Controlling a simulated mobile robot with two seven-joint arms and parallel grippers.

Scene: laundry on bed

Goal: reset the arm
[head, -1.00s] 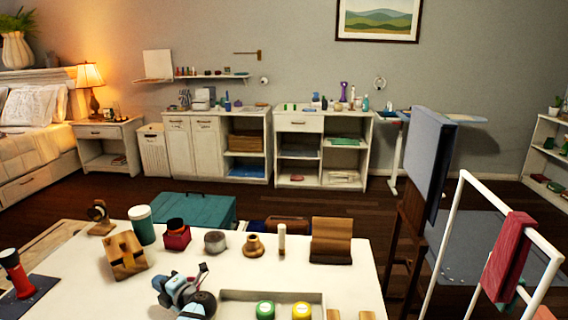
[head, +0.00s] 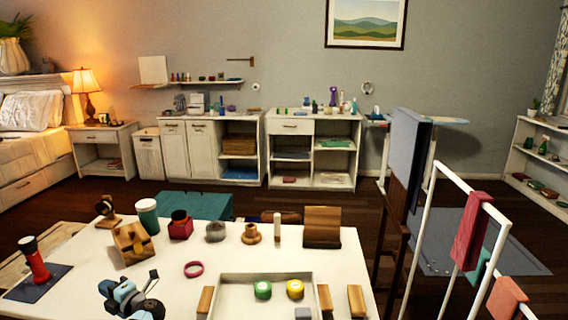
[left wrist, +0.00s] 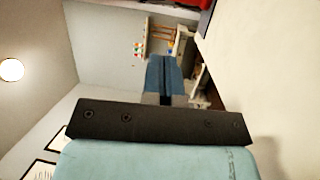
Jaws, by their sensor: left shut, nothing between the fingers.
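My left gripper (head: 130,296) shows low in the head view, over the front left part of the white table (head: 180,295). It is light blue and white with dark parts, and the lower arm runs out of the bottom edge. In the left wrist view its blue fingers (left wrist: 165,78) lie together beyond a dark bar, with nothing held between them. My right arm and gripper are in neither view.
Near the gripper are a red ring (head: 194,269), a wooden block (head: 133,243) and a red flashlight (head: 37,262). A shallow tray (head: 265,277) lies to its right. A white drying rack (head: 419,240) with cloths stands right of the table.

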